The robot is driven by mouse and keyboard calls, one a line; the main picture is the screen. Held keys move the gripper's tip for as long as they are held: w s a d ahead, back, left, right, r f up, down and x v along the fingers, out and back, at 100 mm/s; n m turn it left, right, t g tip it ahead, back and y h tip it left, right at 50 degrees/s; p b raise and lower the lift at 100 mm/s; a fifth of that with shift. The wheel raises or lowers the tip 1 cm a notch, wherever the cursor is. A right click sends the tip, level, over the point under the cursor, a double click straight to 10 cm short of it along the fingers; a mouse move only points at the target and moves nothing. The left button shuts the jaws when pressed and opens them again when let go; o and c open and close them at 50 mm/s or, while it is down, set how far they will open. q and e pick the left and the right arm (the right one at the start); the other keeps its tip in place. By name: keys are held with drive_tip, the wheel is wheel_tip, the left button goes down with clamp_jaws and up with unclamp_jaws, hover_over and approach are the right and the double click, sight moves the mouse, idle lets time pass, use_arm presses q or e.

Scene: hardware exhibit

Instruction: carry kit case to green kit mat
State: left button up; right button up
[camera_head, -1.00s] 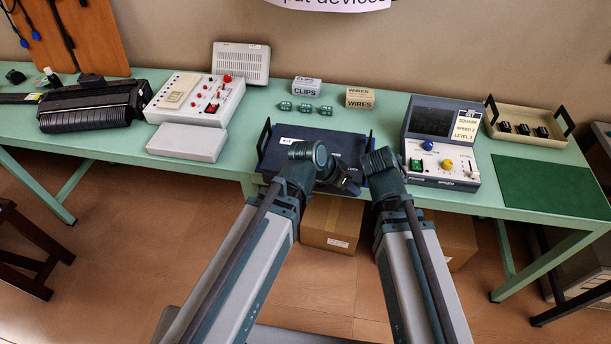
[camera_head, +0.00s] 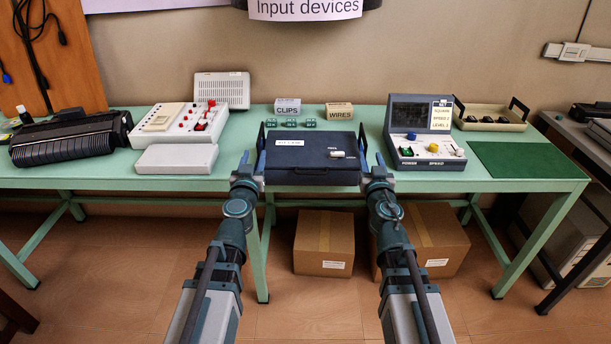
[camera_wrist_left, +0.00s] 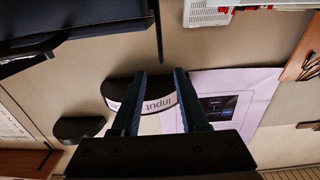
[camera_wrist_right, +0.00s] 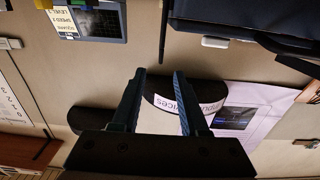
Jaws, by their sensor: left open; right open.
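The kit case (camera_head: 310,172) is a closed dark blue box with an upright black handle at each side. It lies on the green table in the middle of the head view. The green kit mat (camera_head: 524,160) lies flat and bare at the table's right end. My left gripper (camera_head: 251,160) is open and empty by the case's left side, near that handle. My right gripper (camera_head: 373,162) is open and empty by the right side, near the other handle. In the wrist views the case shows at the upper edge, with nothing between the fingers of the left (camera_wrist_left: 160,80) or right (camera_wrist_right: 160,78) gripper.
A console with a screen (camera_head: 425,150) stands between the case and the mat. A tray with two handles (camera_head: 490,122) is behind the mat. Small green blocks (camera_head: 290,123) and boxes stand behind the case. A white control box (camera_head: 180,130) is to its left.

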sight(260, 131)
use_arm(q)
drive_tip(key=shift+a, duration=0.1)
drive_tip(key=w, duration=1.4)
use_arm(e)
drive_tip(key=w, duration=1.4)
use_arm(q)
drive_tip(key=shift+s, duration=0.1)
use_arm(e)
drive_tip(key=shift+s, duration=0.1)
use_arm(q)
clamp_jaws()
use_arm(e)
clamp_jaws()
